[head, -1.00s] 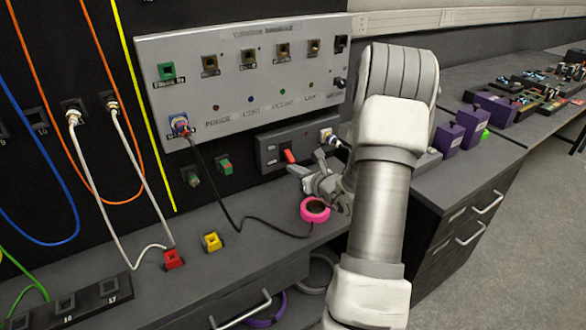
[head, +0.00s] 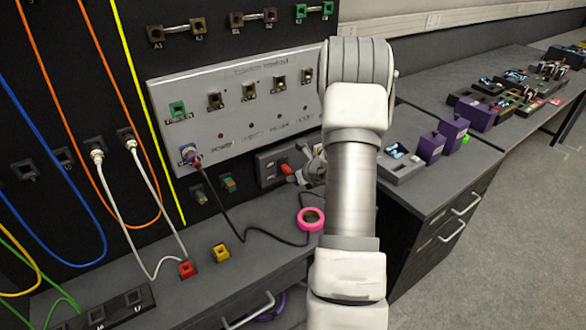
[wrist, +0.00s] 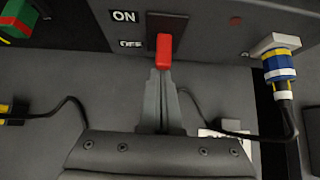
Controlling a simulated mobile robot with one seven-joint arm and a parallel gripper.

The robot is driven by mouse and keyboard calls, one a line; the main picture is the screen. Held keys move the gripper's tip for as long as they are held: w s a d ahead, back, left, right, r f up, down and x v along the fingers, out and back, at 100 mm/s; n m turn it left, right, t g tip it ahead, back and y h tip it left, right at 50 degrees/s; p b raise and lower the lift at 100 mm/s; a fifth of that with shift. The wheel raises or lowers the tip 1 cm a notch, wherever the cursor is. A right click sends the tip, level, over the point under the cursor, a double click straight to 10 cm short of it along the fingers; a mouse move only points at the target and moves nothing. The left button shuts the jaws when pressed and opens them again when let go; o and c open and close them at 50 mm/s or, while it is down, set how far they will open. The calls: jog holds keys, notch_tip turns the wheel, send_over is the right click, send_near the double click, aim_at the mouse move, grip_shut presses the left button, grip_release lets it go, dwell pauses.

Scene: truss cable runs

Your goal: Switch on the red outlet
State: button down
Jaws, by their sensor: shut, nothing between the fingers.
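The red switch lever (wrist: 164,50) sticks out of the grey outlet box (wrist: 215,25) in the wrist view, beside the ON and OFF labels. Its end is level with OFF. In the head view the lever (head: 286,169) shows on the box (head: 267,168) below the large panel. My gripper (wrist: 162,72) is shut and empty, its fingertips just under the lever's lower end; I cannot tell if they touch. In the head view my arm hides most of the gripper. A blue and yellow plug (wrist: 280,68) sits in the box's socket to the right.
A black cable (head: 250,232) and a pink tape roll (head: 310,219) lie on the bench below the box. The large grey panel (head: 235,125) stands above. A green and red block (wrist: 18,18) is at the wrist view's upper left.

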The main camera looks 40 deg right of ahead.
aim_at(289, 171)
notch_tip(289, 171, up, 2)
jog(key=g+p, duration=0.1)
jog(key=p, duration=0.2)
jog(key=g+p, duration=0.1)
jog(key=p, duration=0.2)
jog(key=shift+w+r+g+p, duration=0.15)
jog(key=shift+g+p, duration=0.15)
jog(key=shift+p, duration=0.1)
jog(key=shift+r+p, duration=0.6)
jog(key=shift+r, duration=0.1)
jog(key=shift+w+r, duration=0.1)
